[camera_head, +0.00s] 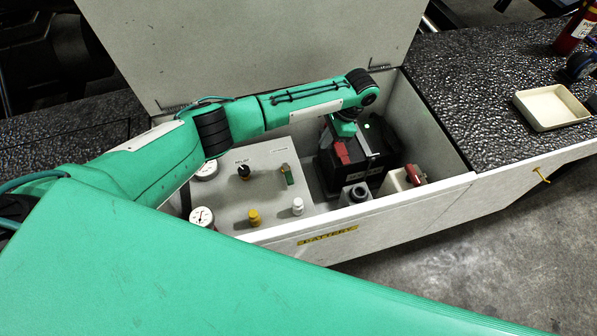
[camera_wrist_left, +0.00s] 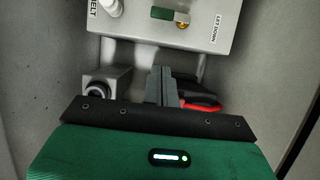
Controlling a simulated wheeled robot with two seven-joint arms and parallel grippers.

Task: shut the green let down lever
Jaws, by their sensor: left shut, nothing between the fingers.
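The green let down lever (camera_head: 289,177) stands on the grey control panel (camera_head: 232,208) inside the open compartment, with a brass part at its base. My right gripper is not in view.
The panel also carries a black knob (camera_head: 244,171), a yellow knob (camera_head: 253,217), a white knob (camera_head: 298,206) and gauges (camera_head: 202,217). The raised lid (camera_head: 250,45) stands behind. A red part (camera_head: 415,174) is at the right. The compartment's front wall (camera_head: 400,215) borders it.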

